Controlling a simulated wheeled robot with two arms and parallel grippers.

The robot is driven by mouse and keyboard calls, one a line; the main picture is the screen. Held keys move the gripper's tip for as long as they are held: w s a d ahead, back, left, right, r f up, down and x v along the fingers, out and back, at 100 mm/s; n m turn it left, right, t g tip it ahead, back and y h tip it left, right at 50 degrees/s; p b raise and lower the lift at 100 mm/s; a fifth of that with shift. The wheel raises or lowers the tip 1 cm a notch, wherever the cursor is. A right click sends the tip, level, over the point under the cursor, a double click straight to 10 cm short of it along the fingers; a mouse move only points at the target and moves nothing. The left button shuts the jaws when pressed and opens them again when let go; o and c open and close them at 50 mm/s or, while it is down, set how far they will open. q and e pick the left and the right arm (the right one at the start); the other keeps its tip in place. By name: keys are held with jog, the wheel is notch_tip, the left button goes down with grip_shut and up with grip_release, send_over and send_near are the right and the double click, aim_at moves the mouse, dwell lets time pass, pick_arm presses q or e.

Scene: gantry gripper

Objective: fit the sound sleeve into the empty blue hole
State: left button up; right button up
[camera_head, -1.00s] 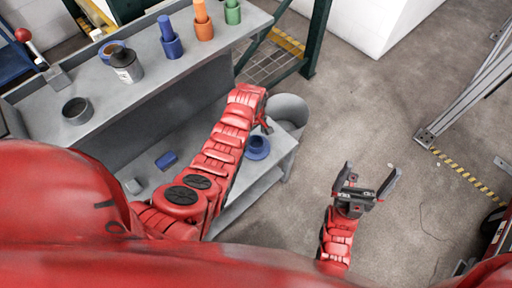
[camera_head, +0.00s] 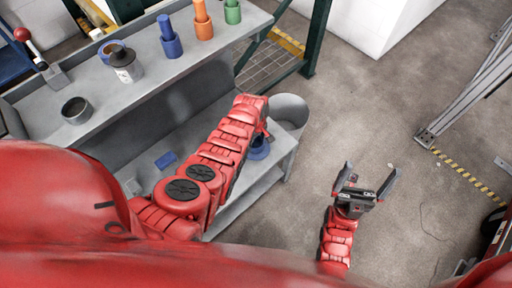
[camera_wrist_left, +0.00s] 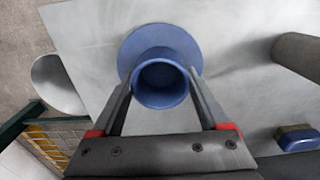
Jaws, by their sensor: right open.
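A blue flanged sleeve (camera_head: 259,150) stands on the lower grey shelf, near its right end. The left wrist view shows the sleeve (camera_wrist_left: 162,60) from above, its round bore facing the camera and its wide flange behind. My left gripper (camera_wrist_left: 161,78) has one finger on each side of the sleeve's tube; whether they touch it is unclear. In the head view my left arm (camera_head: 238,125) hides that gripper. My right gripper (camera_head: 367,180) is open and empty over the floor. A blue ring with a brownish inside (camera_head: 109,52) stands on the upper shelf; I cannot tell whether it is the blue hole.
The upper shelf holds blue (camera_head: 171,46), orange (camera_head: 203,30) and green (camera_head: 232,14) holders, a labelled container (camera_head: 125,66) and a grey cup (camera_head: 76,111). A blue block (camera_head: 166,160) lies on the lower shelf. A grey bin (camera_head: 290,109) stands beside it.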

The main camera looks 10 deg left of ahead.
pick_arm(q)
jog(key=c, duration=0.9)
jog(key=shift+c, duration=0.4)
jog(key=shift+r, duration=0.2)
